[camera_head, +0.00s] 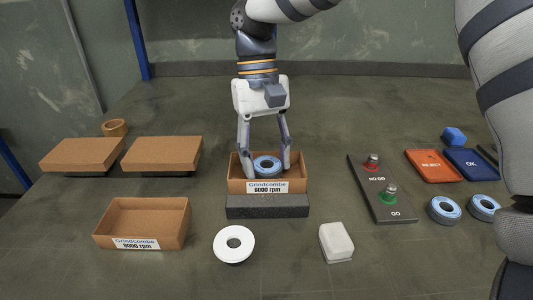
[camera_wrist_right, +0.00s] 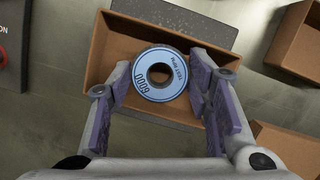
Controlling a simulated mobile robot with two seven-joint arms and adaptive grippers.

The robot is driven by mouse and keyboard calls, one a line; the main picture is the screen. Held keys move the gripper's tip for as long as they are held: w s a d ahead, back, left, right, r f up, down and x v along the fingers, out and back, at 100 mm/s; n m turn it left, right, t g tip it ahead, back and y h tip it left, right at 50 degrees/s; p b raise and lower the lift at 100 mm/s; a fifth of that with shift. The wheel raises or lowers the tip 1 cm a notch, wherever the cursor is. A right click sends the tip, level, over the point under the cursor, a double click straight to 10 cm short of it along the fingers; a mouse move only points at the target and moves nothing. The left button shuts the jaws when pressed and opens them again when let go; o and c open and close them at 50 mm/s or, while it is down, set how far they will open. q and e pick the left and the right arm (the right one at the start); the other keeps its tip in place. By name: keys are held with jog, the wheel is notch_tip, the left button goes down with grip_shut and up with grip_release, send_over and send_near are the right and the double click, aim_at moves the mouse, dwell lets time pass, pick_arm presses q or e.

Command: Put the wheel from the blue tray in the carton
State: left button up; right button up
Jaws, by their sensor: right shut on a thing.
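A blue wheel (camera_head: 267,166) with a round centre hole is held by my right gripper (camera_head: 266,160), whose fingers are shut on its sides. In the wrist view the wheel (camera_wrist_right: 160,74) shows a 6000 marking between the fingertips. It is at the open carton (camera_head: 236,184), labelled Grindcombe 6000 rpm, within its walls as seen from above; I cannot tell whether it touches the floor. My left gripper is out of view.
Two blue wheels (camera_head: 444,209) lie in front of the trays. An orange REJECT tray (camera_head: 432,165), a GO/NO-GO gauge (camera_head: 376,184), a white block (camera_head: 336,242), a white disc (camera_head: 219,245) and another open carton (camera_head: 167,213) stand around. Two brown lidded boxes (camera_head: 162,152) are at left.

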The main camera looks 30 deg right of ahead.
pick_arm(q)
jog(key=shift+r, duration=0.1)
pick_arm(e)
jog(key=shift+f, duration=0.2)
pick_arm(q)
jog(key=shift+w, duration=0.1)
pick_arm(e)
jog(key=shift+f, duration=0.25)
jog(key=o, duration=1.3)
notch_tip(320, 180, up, 6)
jog(key=shift+p, duration=0.65)
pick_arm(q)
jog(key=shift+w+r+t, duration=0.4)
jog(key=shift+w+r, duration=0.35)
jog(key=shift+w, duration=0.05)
pick_arm(e)
jog(key=shift+r, duration=0.5)
